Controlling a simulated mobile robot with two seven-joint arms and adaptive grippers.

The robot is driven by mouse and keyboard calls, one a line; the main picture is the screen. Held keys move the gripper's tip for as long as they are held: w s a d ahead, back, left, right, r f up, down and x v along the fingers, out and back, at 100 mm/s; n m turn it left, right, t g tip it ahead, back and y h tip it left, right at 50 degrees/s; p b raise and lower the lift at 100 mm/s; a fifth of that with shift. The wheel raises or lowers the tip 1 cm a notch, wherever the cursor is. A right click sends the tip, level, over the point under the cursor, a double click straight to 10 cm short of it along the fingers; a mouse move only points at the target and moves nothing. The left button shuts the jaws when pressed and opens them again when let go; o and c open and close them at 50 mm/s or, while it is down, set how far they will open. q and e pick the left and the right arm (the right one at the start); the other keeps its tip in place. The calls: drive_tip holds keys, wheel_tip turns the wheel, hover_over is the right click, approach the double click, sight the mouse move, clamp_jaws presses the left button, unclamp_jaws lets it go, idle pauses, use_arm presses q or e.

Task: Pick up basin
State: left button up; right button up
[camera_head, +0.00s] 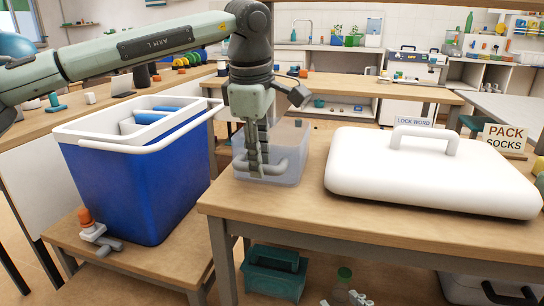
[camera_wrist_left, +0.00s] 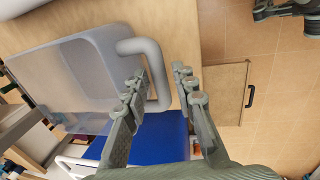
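The basin (camera_head: 290,165) is a clear, see-through tub at the left end of the wooden table. It has a grey loop handle on its near side. In the left wrist view the basin (camera_wrist_left: 75,75) fills the left part, with its handle (camera_wrist_left: 155,68) towards the middle. My left gripper (camera_head: 256,168) points down at this handle. In the wrist view the left gripper (camera_wrist_left: 158,84) is open, with one finger on each side of the handle bar and a gap showing at the right finger.
A blue cooler (camera_head: 130,180) with a raised white handle stands close left of the basin on a lower bench. A white lid (camera_head: 425,175) lies on the table to the right. A green toolbox (camera_head: 274,274) is below. A gap of bare tabletop separates basin and lid.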

use_arm(q)
drive_tip(key=f, duration=0.2)
drive_tip(key=shift+w+f, duration=0.4)
clamp_jaws()
drive_tip(key=shift+r, duration=0.1)
